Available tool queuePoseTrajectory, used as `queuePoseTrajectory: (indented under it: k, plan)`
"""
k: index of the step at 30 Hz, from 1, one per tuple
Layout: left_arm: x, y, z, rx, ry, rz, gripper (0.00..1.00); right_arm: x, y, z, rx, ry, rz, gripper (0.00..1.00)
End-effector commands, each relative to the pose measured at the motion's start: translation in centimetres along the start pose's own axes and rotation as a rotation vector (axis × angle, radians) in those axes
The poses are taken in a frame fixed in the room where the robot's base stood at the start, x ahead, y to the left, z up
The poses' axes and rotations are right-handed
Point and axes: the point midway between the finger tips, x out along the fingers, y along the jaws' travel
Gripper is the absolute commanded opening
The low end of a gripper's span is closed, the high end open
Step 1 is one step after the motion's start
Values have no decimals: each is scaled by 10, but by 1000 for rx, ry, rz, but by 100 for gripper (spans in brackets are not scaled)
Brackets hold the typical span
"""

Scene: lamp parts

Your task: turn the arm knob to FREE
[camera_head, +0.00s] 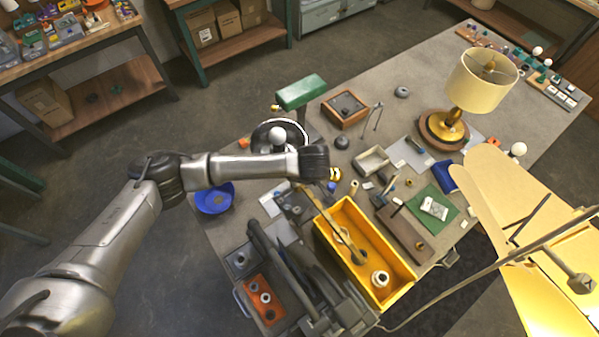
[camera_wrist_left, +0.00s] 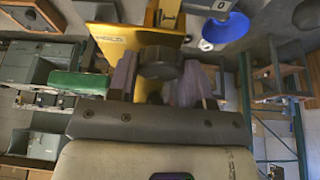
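A round black knob (camera_wrist_left: 160,64) sits between the two grey-purple fingers of my left gripper (camera_wrist_left: 157,80) in the left wrist view. The fingers meet its two sides with no clear gap, so the gripper looks shut on it. Behind the knob is a yellow plate (camera_wrist_left: 112,40) with lettering that seems to read HOLD. I cannot see a FREE mark. In the head view my left arm reaches in from the left, its wrist (camera_head: 313,161) over the bench; the fingers and knob are hidden there. My right gripper is not in view.
A blue bowl (camera_head: 213,198) lies left of a yellow bin (camera_head: 335,240). A brass lamp with a cream shade (camera_head: 482,80) stands at the back right. A green block (camera_head: 300,92) rises behind the wrist. Large yellow panels (camera_head: 530,220) fill the right side.

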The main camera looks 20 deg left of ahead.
Motion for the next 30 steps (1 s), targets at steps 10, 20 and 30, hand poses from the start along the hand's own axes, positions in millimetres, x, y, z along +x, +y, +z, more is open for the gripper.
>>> queuePoseTrajectory:
  k: [10, 20, 30]
  plan:
    - [0, 0, 0, -3, 0, -1, 22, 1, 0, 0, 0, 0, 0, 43]
    - [3, 2, 1, -129, 2, -53, 22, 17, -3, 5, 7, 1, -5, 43]
    - [3, 3, 0, -376, 1, -156, 22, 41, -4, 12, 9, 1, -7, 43]
